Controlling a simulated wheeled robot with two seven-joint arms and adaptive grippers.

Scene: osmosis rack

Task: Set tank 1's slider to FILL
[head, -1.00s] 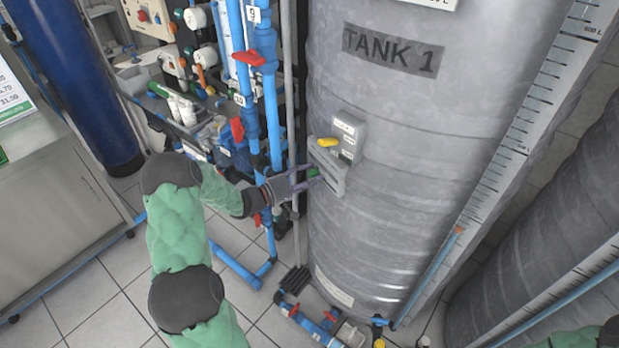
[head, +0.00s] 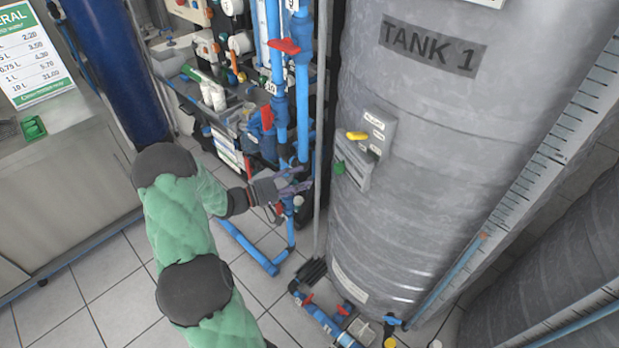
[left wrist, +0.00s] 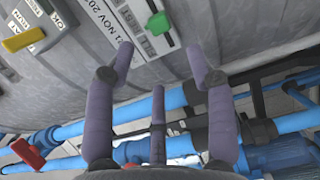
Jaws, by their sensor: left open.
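Tank 1 (head: 425,125) is a tall grey cylinder with its name on a dark label (head: 432,45). A slider plate with a green knob (head: 339,168) is on its left side, below a small box with a yellow handle (head: 357,136). My left gripper (head: 308,178) is open and empty, left of the green knob and apart from it. In the left wrist view, the green knob (left wrist: 158,24) shows on a pale slotted plate beyond and between my two fingers (left wrist: 160,52). My right gripper is out of view.
Blue vertical pipes (head: 302,85) with red valve handles (head: 285,46) stand close behind my left gripper. A grey post (head: 321,130) runs beside the tank. Low blue pipes (head: 325,322) lie at its foot. Tiled floor (head: 110,270) is clear at the lower left.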

